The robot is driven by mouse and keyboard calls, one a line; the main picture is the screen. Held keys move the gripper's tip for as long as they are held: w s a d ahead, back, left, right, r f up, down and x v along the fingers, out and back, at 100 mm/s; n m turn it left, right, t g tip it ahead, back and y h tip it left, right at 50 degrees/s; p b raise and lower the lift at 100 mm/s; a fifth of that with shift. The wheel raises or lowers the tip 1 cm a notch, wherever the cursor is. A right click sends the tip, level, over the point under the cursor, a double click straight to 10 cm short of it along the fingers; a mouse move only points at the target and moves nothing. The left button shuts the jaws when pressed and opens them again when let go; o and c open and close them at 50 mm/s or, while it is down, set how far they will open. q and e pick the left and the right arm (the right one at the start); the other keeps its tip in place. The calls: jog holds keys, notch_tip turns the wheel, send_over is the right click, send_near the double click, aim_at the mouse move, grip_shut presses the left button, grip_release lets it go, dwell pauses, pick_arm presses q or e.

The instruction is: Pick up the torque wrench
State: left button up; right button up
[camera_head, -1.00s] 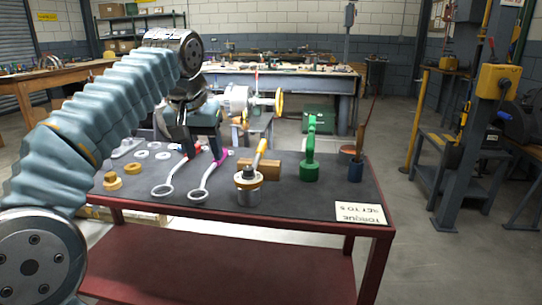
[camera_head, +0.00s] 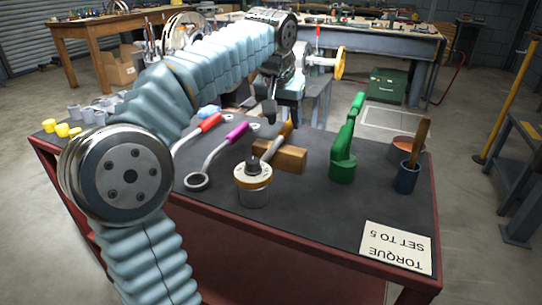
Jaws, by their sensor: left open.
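My left gripper (camera_head: 284,112) is open and points down just beyond the upper end of the yellow-orange handle. I see no clear contact, and the fingers are partly blurred against the background. My right gripper is not in view.
A green tool (camera_head: 343,160) stands upright right of the block. A blue cup (camera_head: 406,178) holding a brown handle is farther right, near a reddish dish (camera_head: 407,147). A card reading "TORQUE SET TO 5" (camera_head: 396,247) lies at the front right corner. Yellow pieces (camera_head: 62,129) lie far left.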

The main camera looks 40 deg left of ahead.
aim_at(288, 135)
pick_arm(q)
jog(key=x, duration=0.7)
jog(key=shift+w+d, duration=0.1)
jog(key=shift+d, duration=0.05)
jog(key=shift+r, duration=0.15)
grip_shut()
